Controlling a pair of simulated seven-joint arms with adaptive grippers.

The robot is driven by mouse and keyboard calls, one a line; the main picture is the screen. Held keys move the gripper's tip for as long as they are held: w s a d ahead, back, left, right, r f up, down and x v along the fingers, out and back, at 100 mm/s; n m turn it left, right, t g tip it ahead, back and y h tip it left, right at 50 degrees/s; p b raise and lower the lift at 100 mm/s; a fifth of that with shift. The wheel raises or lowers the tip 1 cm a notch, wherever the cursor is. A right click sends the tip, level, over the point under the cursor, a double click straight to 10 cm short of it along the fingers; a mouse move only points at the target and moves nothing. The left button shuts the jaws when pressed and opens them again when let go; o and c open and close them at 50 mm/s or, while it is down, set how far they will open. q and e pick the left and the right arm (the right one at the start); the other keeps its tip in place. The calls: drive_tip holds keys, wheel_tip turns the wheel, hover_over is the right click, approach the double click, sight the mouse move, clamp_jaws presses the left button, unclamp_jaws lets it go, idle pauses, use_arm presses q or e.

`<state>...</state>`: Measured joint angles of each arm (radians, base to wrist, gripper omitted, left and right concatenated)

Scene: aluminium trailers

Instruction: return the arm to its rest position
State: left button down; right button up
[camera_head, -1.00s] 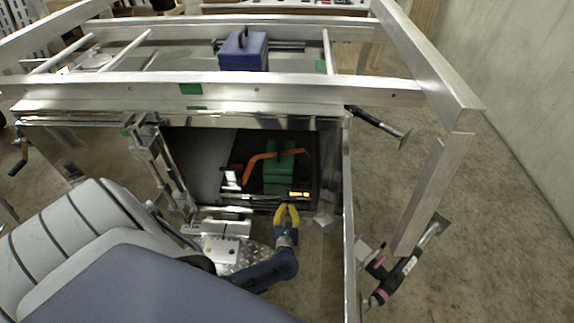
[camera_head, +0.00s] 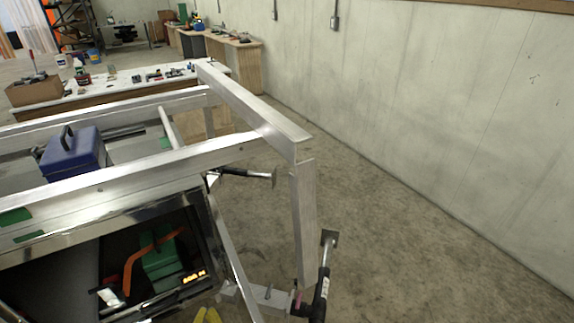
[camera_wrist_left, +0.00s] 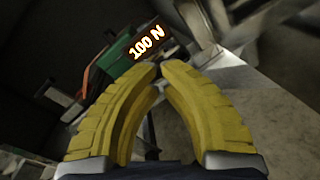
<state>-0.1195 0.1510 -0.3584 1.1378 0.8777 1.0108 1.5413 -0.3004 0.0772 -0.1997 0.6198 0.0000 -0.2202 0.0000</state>
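My left gripper (camera_head: 207,316) shows only as yellow fingertips at the bottom edge of the head view; the arm behind it is out of frame. In the left wrist view the two yellow fingers (camera_wrist_left: 158,72) come together at their tips, with nothing visible between them. The gripper is outside the open compartment of the aluminium trailer, just in front of its lower edge. Inside the compartment a green box (camera_head: 160,262) and a curved orange bar (camera_head: 137,256) show. They appear dim and blurred behind the fingers in the wrist view. My right gripper is in neither view.
A blue toolbox (camera_head: 72,158) sits on top of the trailer. Aluminium rails (camera_head: 130,172) and a corner post (camera_head: 303,225) frame it. A black jack (camera_head: 321,290) stands low beside the post. Open concrete floor (camera_head: 400,250) lies between trailer and wall (camera_head: 450,110).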

use_arm(q)
drive_tip(key=s+d+f+m+g+h, duration=0.3)
drive_tip(key=s+d+f+m+h, duration=0.15)
drive_tip(key=f+m, duration=0.7)
drive_tip(key=s+d+f+m+g+h, duration=0.35)
drive_tip(key=s+f+m, duration=0.35)
drive_tip(key=m, duration=0.7)
drive_tip(key=s+a+f+m+g, duration=0.1)
drive_tip(key=s+f+m, duration=0.3)
drive_tip(key=s, duration=0.6)
drive_tip(key=s+a+f+m+g, duration=0.1)
drive_tip(key=s+f+m+g, duration=0.3)
drive_tip(key=s, duration=0.7)
drive_tip(key=s+a+f+m+g+y, duration=0.1)
drive_tip(key=s+f+m+g, duration=0.2)
drive_tip(key=s+f, duration=0.3)
drive_tip(key=s+m, duration=0.1)
drive_tip(key=s, duration=0.4)
drive_tip(key=shift+s+m, duration=0.2)
drive_tip(key=shift+m, duration=0.15)
drive_tip(key=shift+a+f, duration=0.1)
